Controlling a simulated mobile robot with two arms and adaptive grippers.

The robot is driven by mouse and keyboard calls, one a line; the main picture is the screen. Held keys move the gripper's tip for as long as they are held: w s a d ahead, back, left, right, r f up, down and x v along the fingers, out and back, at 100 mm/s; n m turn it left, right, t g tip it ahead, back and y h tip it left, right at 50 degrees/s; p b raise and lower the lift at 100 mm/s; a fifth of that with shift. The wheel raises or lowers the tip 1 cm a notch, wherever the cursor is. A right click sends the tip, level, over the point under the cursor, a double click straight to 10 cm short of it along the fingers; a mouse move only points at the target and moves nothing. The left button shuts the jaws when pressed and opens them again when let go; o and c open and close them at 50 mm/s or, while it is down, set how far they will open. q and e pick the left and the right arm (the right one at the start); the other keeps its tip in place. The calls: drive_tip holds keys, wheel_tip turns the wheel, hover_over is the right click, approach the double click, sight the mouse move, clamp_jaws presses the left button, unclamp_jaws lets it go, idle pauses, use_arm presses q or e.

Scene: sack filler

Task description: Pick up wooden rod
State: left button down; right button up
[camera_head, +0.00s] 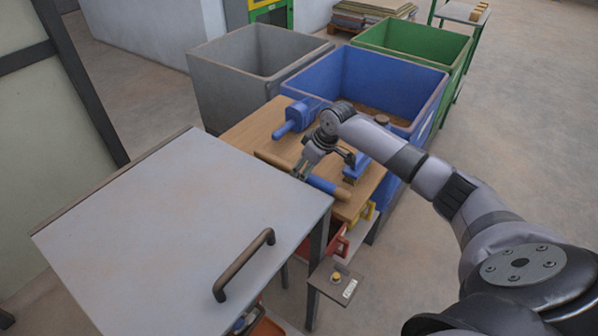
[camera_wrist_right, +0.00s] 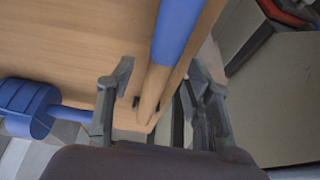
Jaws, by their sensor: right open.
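In the right wrist view the rod's bare wood (camera_wrist_right: 155,90) runs between the two open fingers (camera_wrist_right: 160,100), with a gap visible on the left finger's side. I cannot tell whether the right finger touches it. My left gripper is not in view.
A blue tool with a handle (camera_head: 294,117) and another blue tool (camera_head: 356,168) lie on the tabletop beside my gripper. A grey lidded cabinet with a handle (camera_head: 180,225) stands close in front. Grey (camera_head: 205,85), blue (camera_head: 425,125) and green (camera_head: 455,55) bins stand behind.

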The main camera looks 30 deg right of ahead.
drive_tip(key=shift+w+a+f, duration=0.1)
drive_tip(key=shift+w+f, duration=0.05)
drive_tip(key=shift+f, duration=0.25)
drive_tip(key=shift+c, duration=0.2)
drive_tip(key=shift+r, duration=0.1)
clamp_jaws()
